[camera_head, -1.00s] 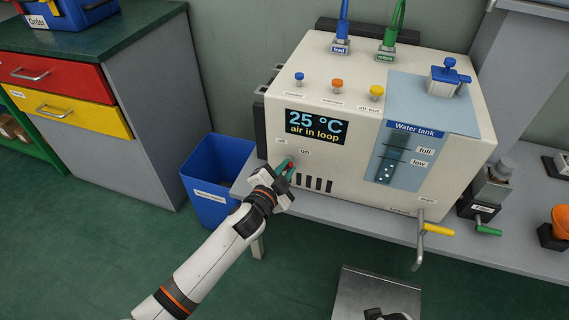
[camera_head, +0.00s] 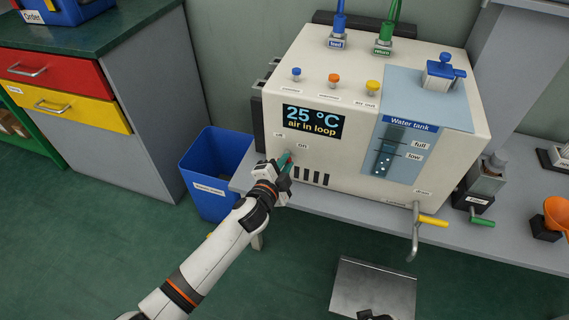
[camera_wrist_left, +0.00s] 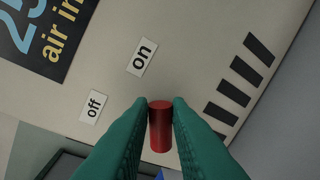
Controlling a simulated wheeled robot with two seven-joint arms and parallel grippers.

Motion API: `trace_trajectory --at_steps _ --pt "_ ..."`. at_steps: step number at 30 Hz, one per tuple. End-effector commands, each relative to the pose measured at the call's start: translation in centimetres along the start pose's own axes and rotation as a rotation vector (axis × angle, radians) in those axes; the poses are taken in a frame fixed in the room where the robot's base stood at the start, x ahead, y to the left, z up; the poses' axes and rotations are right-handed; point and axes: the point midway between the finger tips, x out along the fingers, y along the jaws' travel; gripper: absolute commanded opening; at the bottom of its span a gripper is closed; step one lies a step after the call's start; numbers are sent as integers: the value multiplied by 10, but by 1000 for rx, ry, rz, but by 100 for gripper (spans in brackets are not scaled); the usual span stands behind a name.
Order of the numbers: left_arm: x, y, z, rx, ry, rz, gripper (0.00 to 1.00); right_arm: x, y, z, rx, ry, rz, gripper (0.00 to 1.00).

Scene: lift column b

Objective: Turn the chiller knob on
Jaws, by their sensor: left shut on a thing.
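The chiller (camera_head: 350,70) is a white box on a grey bench in the head view, and its display reads "25 °C" and "air in loop". The red knob (camera_wrist_left: 160,126) shows in the left wrist view, low on the front panel, below the "off" (camera_wrist_left: 94,106) and "on" (camera_wrist_left: 142,57) labels. My left gripper (camera_head: 287,160) is at the panel. Its green fingers (camera_wrist_left: 159,107) are shut on the knob, one on each side. The fingers and wrist hide much of the knob in the head view, and its pointing direction is unclear.
A blue bin (camera_head: 214,170) stands left of the bench. A drain pipe with a yellow handle (camera_head: 432,221) hangs at the right. A metal tray (camera_head: 375,280) lies below. A dark part at the bottom edge may be my right gripper.

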Motion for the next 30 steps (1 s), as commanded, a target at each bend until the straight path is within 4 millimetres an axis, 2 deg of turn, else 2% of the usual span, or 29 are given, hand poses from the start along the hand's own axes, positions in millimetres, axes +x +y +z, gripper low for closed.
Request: trace_trajectory --at_steps 1,2,5,13,17,20,24,30 --pt "-1 -4 0 -2 1 -6 0 0 0 0 0 0 0 59" --pt "-1 -4 0 -2 1 -6 20 0 0 0 0 0 0 59" --pt "0 -3 0 -2 1 -5 37 0 0 0 0 0 0 59" --pt "-1 -1 0 -1 0 -2 38 0 0 0 0 0 0 59" --pt "-8 -1 -1 -2 1 -3 38 -2 0 1 0 -6 0 59" --pt "-24 -1 0 -3 1 -4 38 12 1 -10 -1 12 2 59" --pt "-54 0 0 -2 1 -5 38 26 2 -24 -4 23 3 59" --pt "-94 -1 0 -2 1 -5 38 40 3 -40 -6 33 4 59"
